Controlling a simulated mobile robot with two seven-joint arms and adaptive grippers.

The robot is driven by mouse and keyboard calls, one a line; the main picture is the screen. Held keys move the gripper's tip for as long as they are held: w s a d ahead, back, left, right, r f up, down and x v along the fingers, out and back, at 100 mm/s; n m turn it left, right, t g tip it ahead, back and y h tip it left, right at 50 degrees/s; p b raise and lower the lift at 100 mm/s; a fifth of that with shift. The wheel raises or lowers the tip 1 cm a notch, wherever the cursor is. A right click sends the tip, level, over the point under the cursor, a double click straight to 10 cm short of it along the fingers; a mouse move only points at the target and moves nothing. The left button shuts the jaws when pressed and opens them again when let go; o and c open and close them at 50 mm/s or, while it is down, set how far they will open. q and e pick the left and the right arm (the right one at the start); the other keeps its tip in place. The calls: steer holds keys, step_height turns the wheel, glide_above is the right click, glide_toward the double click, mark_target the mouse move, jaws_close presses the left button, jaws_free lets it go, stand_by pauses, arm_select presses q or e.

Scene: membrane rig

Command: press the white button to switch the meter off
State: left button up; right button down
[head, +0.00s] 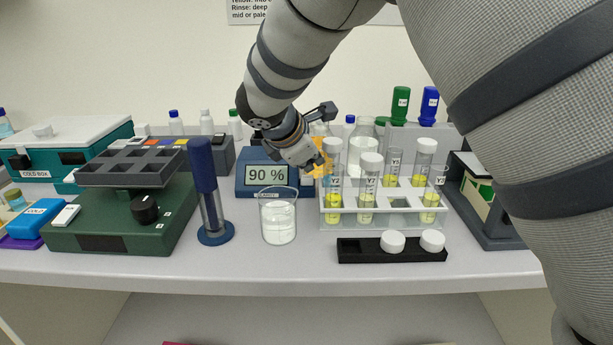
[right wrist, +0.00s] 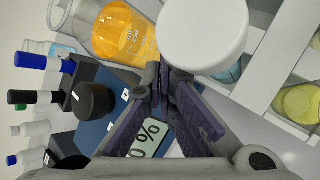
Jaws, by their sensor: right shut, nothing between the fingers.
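The meter (head: 262,180) is a blue box behind the glass beaker, its display (head: 266,175) reading 90 %. In the right wrist view the display (right wrist: 150,138) shows partly between my fingers, and a dark round knob (right wrist: 95,101) sits on the blue body. I cannot make out a white button on the meter; my gripper and arm cover part of it. My right gripper (head: 318,158) is shut and empty, at the meter's right side above it. Its purple fingers (right wrist: 162,88) meet at the tips in the right wrist view. My left gripper is not in view.
An orange flask (right wrist: 125,32) and a large white tube cap (right wrist: 203,35) are close to the fingertips. A tube rack (head: 385,217) stands right, a beaker (head: 278,220) in front of the meter, a blue stand (head: 208,195) left. The front bench strip is mostly clear.

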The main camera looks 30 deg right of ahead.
mark_target(310, 178)
stand_by(0.6)
steer(key=shift+f, duration=0.45)
steer(key=shift+f, duration=0.35)
steer(key=shift+r, duration=0.15)
step_height(310, 178, up, 7)
steer(key=shift+r, duration=0.15)
stand_by(1.0)
